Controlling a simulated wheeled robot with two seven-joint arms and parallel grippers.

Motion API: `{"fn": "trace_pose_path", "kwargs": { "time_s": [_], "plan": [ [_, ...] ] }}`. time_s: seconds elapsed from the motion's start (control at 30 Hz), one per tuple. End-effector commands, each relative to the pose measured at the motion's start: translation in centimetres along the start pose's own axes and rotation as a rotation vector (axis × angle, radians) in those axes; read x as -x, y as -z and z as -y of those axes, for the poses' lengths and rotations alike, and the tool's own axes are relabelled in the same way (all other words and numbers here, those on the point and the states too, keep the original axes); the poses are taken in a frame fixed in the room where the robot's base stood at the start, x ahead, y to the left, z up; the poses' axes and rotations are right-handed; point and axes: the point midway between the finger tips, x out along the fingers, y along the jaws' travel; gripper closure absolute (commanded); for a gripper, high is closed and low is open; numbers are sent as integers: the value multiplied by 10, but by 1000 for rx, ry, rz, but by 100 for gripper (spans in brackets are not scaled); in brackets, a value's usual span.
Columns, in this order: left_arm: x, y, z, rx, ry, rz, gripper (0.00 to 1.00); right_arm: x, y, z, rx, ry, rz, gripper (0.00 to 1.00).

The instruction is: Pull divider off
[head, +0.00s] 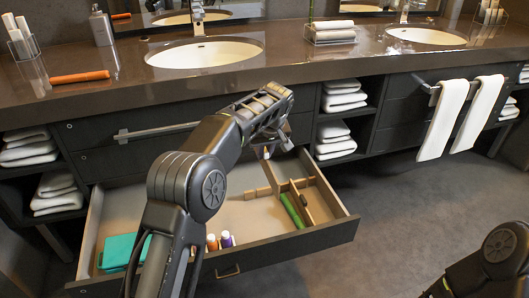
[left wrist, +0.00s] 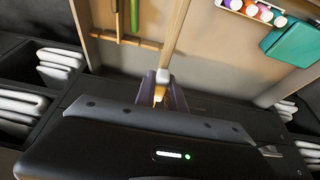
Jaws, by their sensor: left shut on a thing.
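The pulled-out drawer (head: 345,232) has light wooden dividers in it. My left gripper (head: 268,148) is over the back part of the drawer, beside the cabinet front. It is shut on one end of a long wooden divider (left wrist: 178,38), which runs away from the fingers (left wrist: 160,92) in the left wrist view. In the head view this divider (head: 270,178) shows just below the gripper, partly hidden by the hand. Whether it touches the drawer floor I cannot tell. Another divider (head: 302,205) stands at the drawer's right side, beside a green stick (head: 292,210).
The drawer also holds a teal case (head: 118,252) and small bottles (head: 227,239) near its front; my left arm crosses over it. The counter (head: 250,62) with sinks lies behind. Towels (head: 443,118) hang at the right.

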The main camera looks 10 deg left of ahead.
Motion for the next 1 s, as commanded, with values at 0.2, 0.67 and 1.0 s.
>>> {"fn": "trace_pose_path", "kwargs": {
  "time_s": [0.2, 0.67, 1.0],
  "plan": [
    [5, 2, 0, 0, 0, -1, 100, 4, 0, 2, 0, 0, 0, 64],
    [11, 5, 0, 0, 0, -1, 100, 10, 0, 4, 1, 0, 0, 64],
    [39, 16, 0, 0, 0, -1, 100, 36, 0, 14, 3, 0, 0, 64]
  ]
}}
